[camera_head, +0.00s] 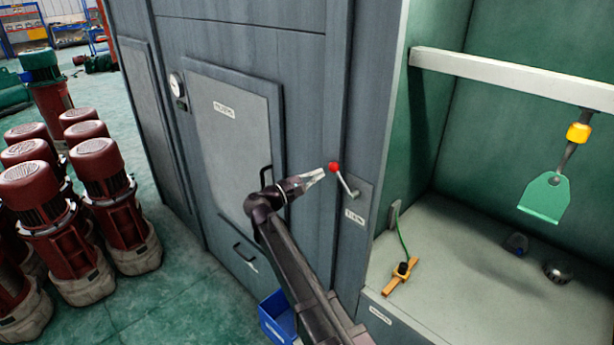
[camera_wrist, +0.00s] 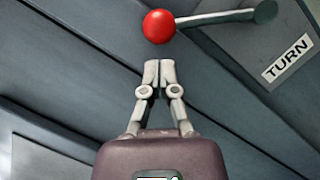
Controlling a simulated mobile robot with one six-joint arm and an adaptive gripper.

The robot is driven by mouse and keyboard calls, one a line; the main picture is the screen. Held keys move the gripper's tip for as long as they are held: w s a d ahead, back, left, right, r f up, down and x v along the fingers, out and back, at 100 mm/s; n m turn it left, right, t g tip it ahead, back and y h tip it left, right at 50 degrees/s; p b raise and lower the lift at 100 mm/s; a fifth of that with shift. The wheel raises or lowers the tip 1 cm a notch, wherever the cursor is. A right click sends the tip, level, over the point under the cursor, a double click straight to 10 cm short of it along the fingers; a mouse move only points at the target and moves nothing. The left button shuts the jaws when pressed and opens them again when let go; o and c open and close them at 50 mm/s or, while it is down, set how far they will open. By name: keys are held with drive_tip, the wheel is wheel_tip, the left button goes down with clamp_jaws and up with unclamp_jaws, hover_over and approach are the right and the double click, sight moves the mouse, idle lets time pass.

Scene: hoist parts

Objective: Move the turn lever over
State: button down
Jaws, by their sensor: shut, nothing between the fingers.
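The turn lever (camera_head: 346,183) is a pale metal rod with a red ball knob (camera_head: 334,168) at its upper left end. Its pivot sits on a grey plate on the cabinet front, above a "TURN" label (camera_head: 354,216). In the wrist view the red knob (camera_wrist: 159,26) is just beyond my fingertips, with the rod (camera_wrist: 215,18) running right to its pivot and the "TURN" label (camera_wrist: 287,58) at right. My gripper (camera_head: 322,173) is shut and empty, its tips (camera_wrist: 159,66) close to the knob. A small gap shows between tips and knob in the wrist view.
At right is an open bay with a white bar (camera_head: 500,75), a hanging green plate (camera_head: 545,198) and a yellow-orange tool (camera_head: 402,275). A blue bin (camera_head: 275,318) stands below; red motors (camera_head: 100,175) stand left.

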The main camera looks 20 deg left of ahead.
drive_tip(key=shift+w+d+r, duration=0.1)
drive_tip(key=shift+d+r, duration=0.2)
drive_tip(key=shift+d, duration=0.15)
